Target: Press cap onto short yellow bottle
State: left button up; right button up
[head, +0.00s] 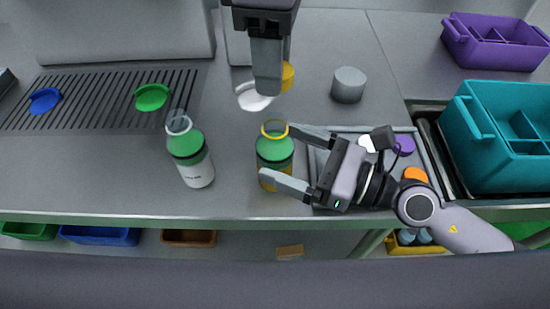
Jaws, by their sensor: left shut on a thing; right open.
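The short yellow bottle (275,150) stands upright near the front edge of the counter, with a green band and an open yellow rim at its top. My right gripper (281,154) is open, one finger on the bottle's far right side and one across its lower front. Whether the fingers touch it I cannot tell. My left gripper (268,88) points down behind the bottle, shut on a yellow cap (288,76). The cap is mostly hidden by the finger and is apart from the bottle.
A green and white bottle (190,157) stands to the left. A white cap (247,98) and grey cylinder (348,84) are near my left gripper. Green (152,97) and blue (45,100) caps lie on the slotted rack (90,115). A tray (430,158) of caps lies under my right arm.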

aim_at(273, 120)
jog(key=shift+x, duration=1.1)
jog(key=c, duration=1.5)
pick_arm(q)
jog(key=shift+f, duration=2.5)
jog(key=shift+f, duration=0.9)
jog(key=shift+f, duration=0.6)
